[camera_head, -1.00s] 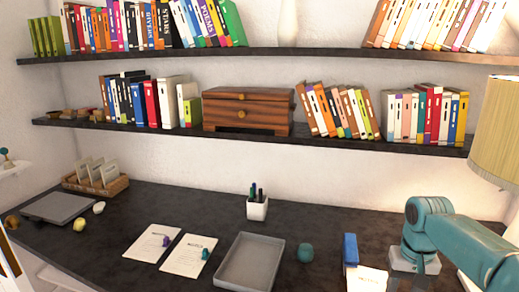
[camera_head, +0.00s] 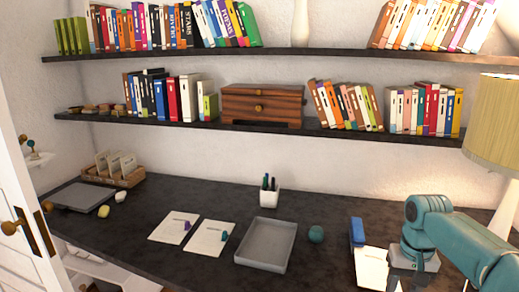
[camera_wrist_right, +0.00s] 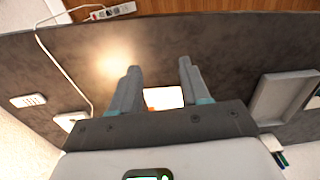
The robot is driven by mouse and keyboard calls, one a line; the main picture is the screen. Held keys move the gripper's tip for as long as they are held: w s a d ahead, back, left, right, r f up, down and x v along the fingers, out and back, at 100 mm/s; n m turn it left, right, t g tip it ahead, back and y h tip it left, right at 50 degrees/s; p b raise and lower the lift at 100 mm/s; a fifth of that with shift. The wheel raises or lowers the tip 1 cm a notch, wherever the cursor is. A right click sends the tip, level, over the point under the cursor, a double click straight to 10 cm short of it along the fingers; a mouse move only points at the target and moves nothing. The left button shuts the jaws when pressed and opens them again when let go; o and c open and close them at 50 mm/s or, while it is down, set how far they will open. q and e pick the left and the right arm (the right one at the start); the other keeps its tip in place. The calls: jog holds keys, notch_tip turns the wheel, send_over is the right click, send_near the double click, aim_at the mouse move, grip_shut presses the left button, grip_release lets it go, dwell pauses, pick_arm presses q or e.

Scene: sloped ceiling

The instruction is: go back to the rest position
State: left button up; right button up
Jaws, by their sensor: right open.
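My right arm (camera_head: 440,225) comes in from the right in the head view, over the right part of the dark desk (camera_head: 330,210). Its gripper hangs at the arm's end, and its fingertips are hard to make out there. In the right wrist view the two grey fingers of my right gripper (camera_wrist_right: 160,75) stand apart with nothing held between them. A white paper with an orange patch (camera_wrist_right: 164,97) shows on the desk beyond the fingers. My left gripper is not in view.
A lamp (camera_head: 495,125) stands right. Shelves hang above. A white door (camera_head: 22,215) is at the left edge.

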jog(key=s+a+f+n+y, duration=0.15)
jog(key=a+f, duration=0.25)
jog(key=f, duration=0.4)
jog(key=s+a+f, duration=0.2)
jog(key=a+f, duration=0.2)
jog(key=f, duration=0.3)
jog(key=s+a+f+y, duration=0.1)
jog(key=a+f, duration=0.3)
jog(key=f, duration=0.4)
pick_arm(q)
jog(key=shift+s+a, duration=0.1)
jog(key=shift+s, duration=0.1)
pick_arm(e)
jog(key=s+a+f, duration=0.3)
jog(key=s, duration=0.4)
jog(key=s+a+f+y, duration=0.1)
jog(key=s+a+f, duration=0.1)
jog(key=s+f, duration=0.2)
jog(key=s+a+f, duration=0.3)
jog(key=s, duration=0.7)
jog(key=shift+s+a+f+m, duration=0.25)
jog(key=shift+a+f+m, duration=0.05)
jog(key=shift+a+m, duration=0.05)
jog(key=shift+y, duration=0.25)
